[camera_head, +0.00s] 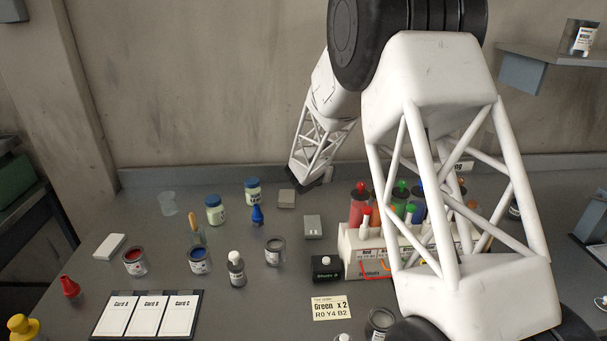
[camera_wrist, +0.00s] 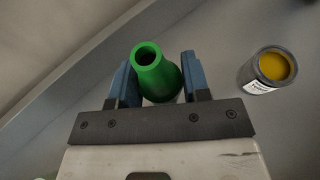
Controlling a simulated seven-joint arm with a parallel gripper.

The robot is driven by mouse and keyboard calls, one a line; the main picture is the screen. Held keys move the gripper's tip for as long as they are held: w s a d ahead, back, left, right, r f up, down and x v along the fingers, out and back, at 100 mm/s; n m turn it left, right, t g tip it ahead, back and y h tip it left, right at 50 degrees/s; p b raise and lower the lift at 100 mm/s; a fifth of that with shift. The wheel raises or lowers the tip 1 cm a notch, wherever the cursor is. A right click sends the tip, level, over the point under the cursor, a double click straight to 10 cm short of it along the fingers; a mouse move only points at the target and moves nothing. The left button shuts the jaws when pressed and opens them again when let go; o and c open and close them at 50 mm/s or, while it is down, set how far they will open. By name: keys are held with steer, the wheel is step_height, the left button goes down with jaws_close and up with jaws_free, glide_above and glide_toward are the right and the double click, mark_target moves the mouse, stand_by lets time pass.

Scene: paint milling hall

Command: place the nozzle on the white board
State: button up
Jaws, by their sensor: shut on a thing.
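My gripper (camera_wrist: 160,80) is shut on a green nozzle (camera_wrist: 158,72), a cone with a round hole at its tip, held between the two blue fingers in the wrist view. What is beneath the nozzle is hidden, so I cannot tell whether it touches anything. In the head view my arm hides the gripper and this nozzle. A blue nozzle (camera_head: 257,216), a red one (camera_head: 70,287) and a yellow one (camera_head: 22,326) stand on the table. A small flat white block (camera_head: 109,246), possibly the white board, lies at the left. A black-framed board with three white cards (camera_head: 146,315) lies at the front.
Paint cans, red (camera_head: 134,262) and blue (camera_head: 200,261), and a dark bottle (camera_head: 236,268) stand mid-table. A bottle rack (camera_head: 350,240) stands partly behind my arm. A yellow paint can (camera_wrist: 268,70) is right of my gripper. Bare table (camera_head: 90,215) lies behind the white block.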

steer(key=shift+r, duration=0.1)
step_height(320, 180, up, 7)
steer(key=shift+f, duration=0.1)
steer(key=s+a+n+t+y, duration=0.1)
steer(key=a+n+y, duration=0.1)
steer(key=a, duration=1.5)
steer(key=s+a+n+t+y, duration=0.1)
steer(key=s+a+n+y, duration=0.1)
steer(key=a, duration=1.4)
steer(key=s+a+n+y, duration=0.2)
steer(key=s+a, duration=0.4)
steer(key=a, duration=0.6)
steer(key=s+a+n+y, duration=0.15)
steer(key=s+a, duration=0.45)
steer(key=a, duration=0.6)
steer(key=s+a+n+y, duration=0.1)
steer(key=s+a+y, duration=0.2)
steer(key=s+a, duration=0.7)
steer(key=w+a+f, duration=0.3)
steer(key=f, duration=0.2)
steer(key=shift+h, duration=0.25)
